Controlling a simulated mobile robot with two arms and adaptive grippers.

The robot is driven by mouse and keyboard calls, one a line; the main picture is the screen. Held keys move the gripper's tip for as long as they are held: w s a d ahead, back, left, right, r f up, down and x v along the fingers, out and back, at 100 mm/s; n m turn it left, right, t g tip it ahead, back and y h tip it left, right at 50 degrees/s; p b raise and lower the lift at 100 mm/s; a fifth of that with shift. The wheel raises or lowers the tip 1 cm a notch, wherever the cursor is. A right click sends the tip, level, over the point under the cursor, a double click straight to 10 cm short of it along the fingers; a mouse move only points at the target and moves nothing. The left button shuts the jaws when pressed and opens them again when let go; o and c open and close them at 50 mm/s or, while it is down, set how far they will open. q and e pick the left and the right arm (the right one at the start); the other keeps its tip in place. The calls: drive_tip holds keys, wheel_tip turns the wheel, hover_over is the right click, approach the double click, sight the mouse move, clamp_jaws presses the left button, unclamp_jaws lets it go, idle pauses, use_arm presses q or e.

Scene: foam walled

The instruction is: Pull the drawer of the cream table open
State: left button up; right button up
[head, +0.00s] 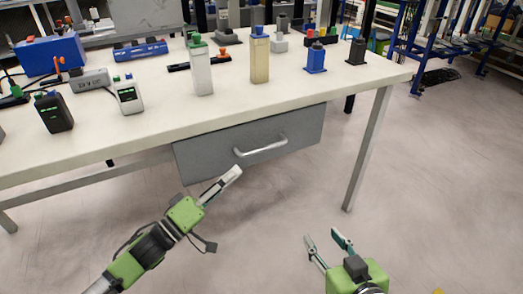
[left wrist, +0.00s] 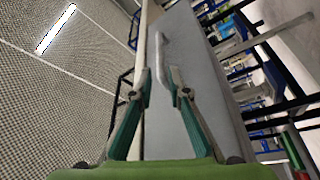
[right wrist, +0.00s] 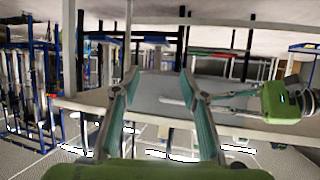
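The cream table (head: 300,107) has a grey drawer (head: 210,152) under its front edge, with a pale bar handle (head: 262,148). The drawer looks shut. My left gripper (head: 236,172) is just below and in front of the handle, apart from it in the head view. In the left wrist view my left gripper (left wrist: 162,85) is open, with the handle (left wrist: 161,52) ahead between its fingers and the drawer front (left wrist: 195,70) behind. My right gripper (head: 328,240) is open and empty, low in front of the table's right end; its open fingers also show in the right wrist view (right wrist: 162,85).
Bottles, including a white one (head: 201,72) and a tan one (head: 260,60), handheld devices (head: 54,112) and a blue box (head: 50,54) stand on the tabletop. A table leg (head: 368,150) is right of the drawer. The floor (head: 270,215) before the drawer is clear apart from my arms.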

sight(261, 150)
use_arm(q)
drive_tip(key=b+x, duration=0.2)
drive_tip(key=x, duration=0.8)
drive_tip(key=shift+w+d, duration=0.2)
drive_tip(key=shift+w, duration=0.05)
drive_tip(key=shift+w+d+r, duration=0.15)
drive_tip(key=shift+w+d, duration=0.1)
drive_tip(key=shift+d, duration=0.05)
use_arm(e)
wheel_tip(261, 150, up, 12)
drive_tip(key=w+a+t+y, duration=0.2)
drive_tip(key=t, duration=0.4)
drive_tip(key=shift+w+a+r+t, duration=0.15)
drive_tip(key=shift+w+r+t, duration=0.05)
drive_tip(key=shift+w+t, duration=0.1)
use_arm(q)
clamp_jaws()
